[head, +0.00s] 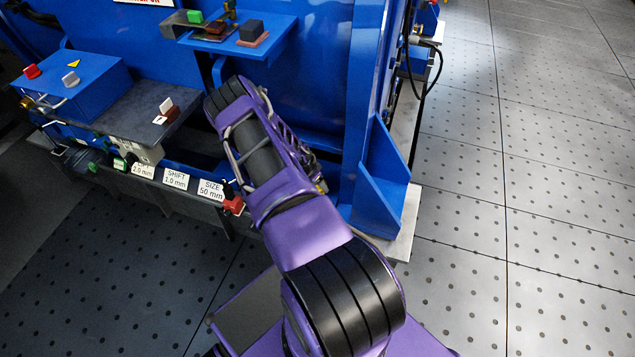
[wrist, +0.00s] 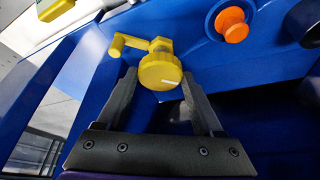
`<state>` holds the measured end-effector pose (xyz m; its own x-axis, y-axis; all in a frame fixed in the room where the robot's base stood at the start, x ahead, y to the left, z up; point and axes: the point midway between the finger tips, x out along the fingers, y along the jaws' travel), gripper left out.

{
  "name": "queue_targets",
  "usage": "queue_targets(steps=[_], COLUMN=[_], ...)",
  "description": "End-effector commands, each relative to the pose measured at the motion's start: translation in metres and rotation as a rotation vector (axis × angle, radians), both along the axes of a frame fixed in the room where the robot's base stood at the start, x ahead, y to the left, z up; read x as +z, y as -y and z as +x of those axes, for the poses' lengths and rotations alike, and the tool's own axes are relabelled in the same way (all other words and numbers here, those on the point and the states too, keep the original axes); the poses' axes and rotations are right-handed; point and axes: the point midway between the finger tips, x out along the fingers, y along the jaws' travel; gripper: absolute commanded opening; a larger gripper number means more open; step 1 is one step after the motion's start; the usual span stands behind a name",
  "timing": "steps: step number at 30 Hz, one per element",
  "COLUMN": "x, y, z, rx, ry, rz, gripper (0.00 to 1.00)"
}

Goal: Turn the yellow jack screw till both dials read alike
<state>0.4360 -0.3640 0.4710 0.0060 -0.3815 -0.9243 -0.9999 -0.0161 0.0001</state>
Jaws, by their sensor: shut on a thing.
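The yellow jack screw (wrist: 160,70) shows in the wrist view as a round knob with a white mark on its face and a small crank handle on its left. My gripper (wrist: 161,84) has one finger on each side of the round knob and is shut on it. In the head view my arm covers the gripper and most of that area. I cannot make out either dial in these frames.
An orange knob (wrist: 232,25) sits to the right on the blue frame, with a dark block (wrist: 305,22) beyond it. A grey ledge with labels (head: 176,178) and a blue box (head: 75,85) lie left of my arm. Open floor (head: 560,200) lies right.

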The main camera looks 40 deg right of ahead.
Motion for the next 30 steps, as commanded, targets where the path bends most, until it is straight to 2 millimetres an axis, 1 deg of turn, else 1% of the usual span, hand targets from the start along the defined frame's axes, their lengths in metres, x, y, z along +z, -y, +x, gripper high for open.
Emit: queue_targets(steps=[3, 6, 15, 16, 18, 20, 21, 30], x=[0.0005, 0.0005, 0.0006, 0.0007, 0.0006, 0.0005, 0.0005, 0.0023], y=[0.0013, 0.0009, 0.0007, 0.0008, 0.0007, 0.0005, 0.0005, -0.0004], z=[-0.0022, -0.0017, -0.0012, -0.0012, -0.0011, -0.0010, -0.0010, -0.0007], rx=[0.086, 0.127, 0.138, 0.138, 0.138, 0.137, 0.137, 0.136], ry=[0.000, 0.001, -0.001, -0.001, -0.001, 0.000, 0.000, 0.000], rz=[0.001, -0.001, -0.002, -0.002, -0.002, -0.002, -0.002, -0.001], gripper=[0.13, 0.13, 0.13, 0.72, 0.85, 0.96, 0.99, 0.99])
